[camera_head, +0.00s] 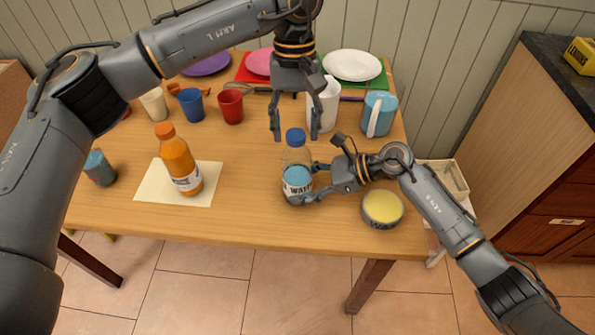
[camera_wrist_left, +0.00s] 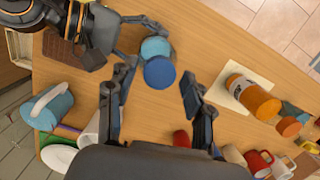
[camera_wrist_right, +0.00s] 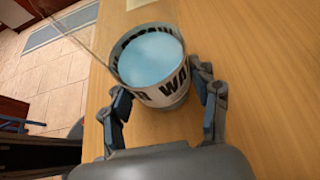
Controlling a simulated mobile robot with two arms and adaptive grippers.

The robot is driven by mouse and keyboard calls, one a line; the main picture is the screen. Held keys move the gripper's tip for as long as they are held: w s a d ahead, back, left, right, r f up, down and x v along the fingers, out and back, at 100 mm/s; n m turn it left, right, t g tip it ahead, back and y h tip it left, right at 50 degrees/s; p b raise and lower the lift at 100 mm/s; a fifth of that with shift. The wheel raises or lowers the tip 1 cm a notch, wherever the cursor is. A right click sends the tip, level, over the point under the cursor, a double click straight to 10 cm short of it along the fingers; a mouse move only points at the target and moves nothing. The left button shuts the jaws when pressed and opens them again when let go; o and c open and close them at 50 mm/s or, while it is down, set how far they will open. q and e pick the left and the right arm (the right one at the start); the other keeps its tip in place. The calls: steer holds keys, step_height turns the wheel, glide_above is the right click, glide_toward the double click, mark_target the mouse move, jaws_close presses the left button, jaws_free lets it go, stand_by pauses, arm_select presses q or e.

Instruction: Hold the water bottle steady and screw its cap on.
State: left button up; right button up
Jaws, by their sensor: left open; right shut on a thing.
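The clear water bottle (camera_head: 297,174) stands upright near the table's front edge, with blue water and a white label. Its blue cap (camera_head: 296,136) sits on the mouth; I cannot tell how tight it is. My right gripper (camera_head: 311,182) is shut around the bottle's body from the right; its fingers flank the label (camera_wrist_right: 165,88) in the right wrist view. My left gripper (camera_head: 295,132) points down over the bottle, open, with its fingers on either side of the cap and apart from it. The left wrist view shows the cap (camera_wrist_left: 159,72) between the fingers.
An orange bottle (camera_head: 180,162) stands on a cream mat (camera_head: 150,187) to the left. A yellow-topped tin (camera_head: 382,207) is close to my right gripper. A blue mug (camera_head: 379,114), a white cup (camera_head: 325,104), red cup (camera_head: 231,106) and plates (camera_head: 352,64) stand behind.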

arm_select(q)
steer(key=n, duration=0.4)
steer(key=shift+h, duration=0.3)
steer(key=n, duration=0.5)
steer(key=shift+t+h, duration=0.3)
steer(key=shift+t, duration=0.1)
steer(key=n, duration=0.4)
steer(key=shift+t, duration=0.3)
steer(key=n, duration=0.5)
steer(key=shift+t, duration=0.3)
